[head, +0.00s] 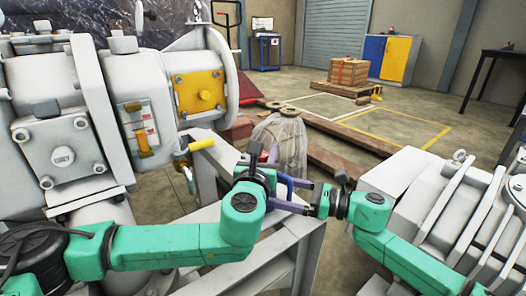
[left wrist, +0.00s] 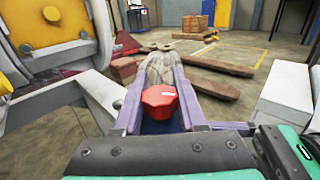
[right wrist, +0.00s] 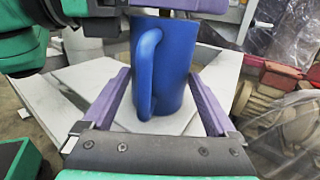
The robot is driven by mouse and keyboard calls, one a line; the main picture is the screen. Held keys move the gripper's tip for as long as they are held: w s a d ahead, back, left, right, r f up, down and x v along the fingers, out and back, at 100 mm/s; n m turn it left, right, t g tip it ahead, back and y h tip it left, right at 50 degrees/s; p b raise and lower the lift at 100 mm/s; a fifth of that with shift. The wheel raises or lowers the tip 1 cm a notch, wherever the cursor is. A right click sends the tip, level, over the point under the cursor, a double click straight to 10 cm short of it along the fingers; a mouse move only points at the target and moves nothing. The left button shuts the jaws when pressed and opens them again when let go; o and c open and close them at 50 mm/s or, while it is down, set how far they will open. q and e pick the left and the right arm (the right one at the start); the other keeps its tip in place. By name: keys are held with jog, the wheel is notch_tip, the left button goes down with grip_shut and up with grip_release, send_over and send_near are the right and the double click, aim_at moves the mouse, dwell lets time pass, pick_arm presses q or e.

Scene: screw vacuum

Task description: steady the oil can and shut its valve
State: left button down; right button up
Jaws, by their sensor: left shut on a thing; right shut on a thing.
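The oil can is blue with a loop handle. Its body (right wrist: 176,70) fills the middle of the right wrist view and stands upright on a pale grey surface. In the head view only a sliver of the can (head: 286,184) shows behind my grippers. Its red valve (left wrist: 159,102) is a faceted knob in the left wrist view. My left gripper (left wrist: 160,90) is shut on the valve from above, a purple finger on each side. My right gripper (right wrist: 159,75) is shut on the can's body, with the handle facing its wrist camera. The can's top is hidden by the left gripper.
A grey frame (head: 214,170) supports the can's place. Large white machines stand left (head: 92,95) and right (head: 450,200), close to my arms. A plastic-wrapped bundle (head: 285,140) and wooden beams (head: 345,165) lie behind. Open floor lies farther back.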

pick_arm(q)
jog(key=m+h, duration=0.1)
jog(key=m+g+h, duration=0.1)
jog(key=h, duration=0.1)
jog(key=m+h, duration=0.1)
jog(key=shift+d+g+h, duration=0.25)
jog(key=shift+g+h, duration=0.05)
jog(key=shift+s+d+m+g+h, duration=0.15)
jog(key=shift+m+g+h, duration=0.25)
jog(key=shift+m+h, duration=0.25)
jog(key=shift+s+d+m+g+h, duration=0.15)
jog(key=shift+m+g+h, duration=0.3)
jog(key=shift+h, duration=0.3)
jog(key=shift+c, duration=2.3)
grip_release()
jog(key=v, duration=1.2)
